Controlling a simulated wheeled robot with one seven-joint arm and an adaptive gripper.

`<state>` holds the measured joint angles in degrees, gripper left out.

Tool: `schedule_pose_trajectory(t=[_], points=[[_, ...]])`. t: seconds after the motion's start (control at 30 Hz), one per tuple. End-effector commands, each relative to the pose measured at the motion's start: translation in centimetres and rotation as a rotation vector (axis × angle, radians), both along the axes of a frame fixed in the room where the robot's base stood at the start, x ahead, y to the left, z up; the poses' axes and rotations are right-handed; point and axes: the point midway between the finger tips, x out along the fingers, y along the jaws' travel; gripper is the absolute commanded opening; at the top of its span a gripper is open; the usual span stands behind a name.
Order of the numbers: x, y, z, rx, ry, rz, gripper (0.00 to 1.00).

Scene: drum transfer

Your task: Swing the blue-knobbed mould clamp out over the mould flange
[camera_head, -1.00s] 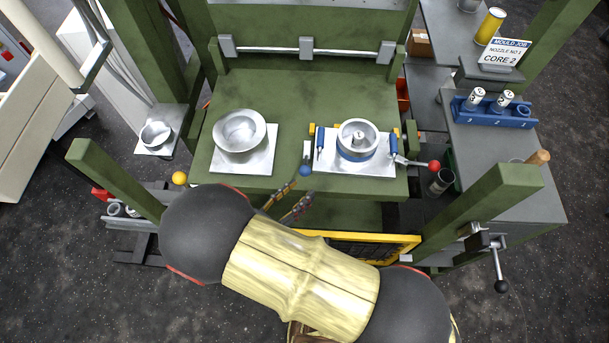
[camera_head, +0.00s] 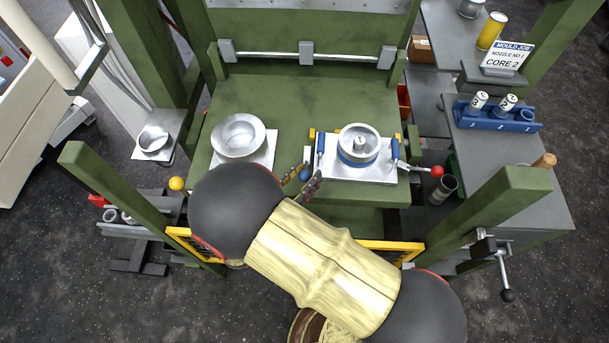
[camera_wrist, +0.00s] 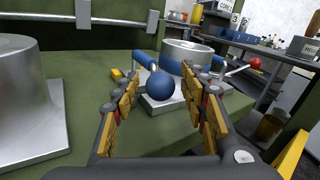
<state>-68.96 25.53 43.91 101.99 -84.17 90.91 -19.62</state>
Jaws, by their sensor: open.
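The blue knob of the mould clamp (camera_head: 305,175) sits at the left front of the mould plate in the head view. In the wrist view the blue knob (camera_wrist: 160,85) is a round ball on a short metal arm, between and beyond my fingertips. My gripper (camera_head: 305,183) is open, with its fingers on either side of the knob in the head view; I cannot tell whether they touch it. It also shows in the wrist view (camera_wrist: 160,104). The round mould flange (camera_head: 358,146) stands on a bright square plate (camera_head: 376,173), with blue-gripped handles at its sides.
A silver bowl-shaped mould (camera_head: 238,136) stands on a plate to the left. A red-knobbed lever (camera_head: 437,171) sticks out to the right. A yellow ball (camera_head: 177,184) is at the left post. A blue rack (camera_head: 497,117) with cups stands on the right bench.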

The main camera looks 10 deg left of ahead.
Motion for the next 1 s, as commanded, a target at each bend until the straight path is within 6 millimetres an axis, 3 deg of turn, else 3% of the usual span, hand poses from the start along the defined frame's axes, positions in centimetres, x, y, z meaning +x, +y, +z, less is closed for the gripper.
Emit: schedule_pose_trajectory(t=[0.13, 0.87, 1.0], points=[[-0.01, 0.01, 0.01, 0.000, 0.000, 0.000, 0.42], [-0.04, -0.03, -0.02, -0.001, 0.001, -0.001, 0.01], [-0.04, -0.04, -0.03, -0.001, 0.001, -0.001, 0.00]])
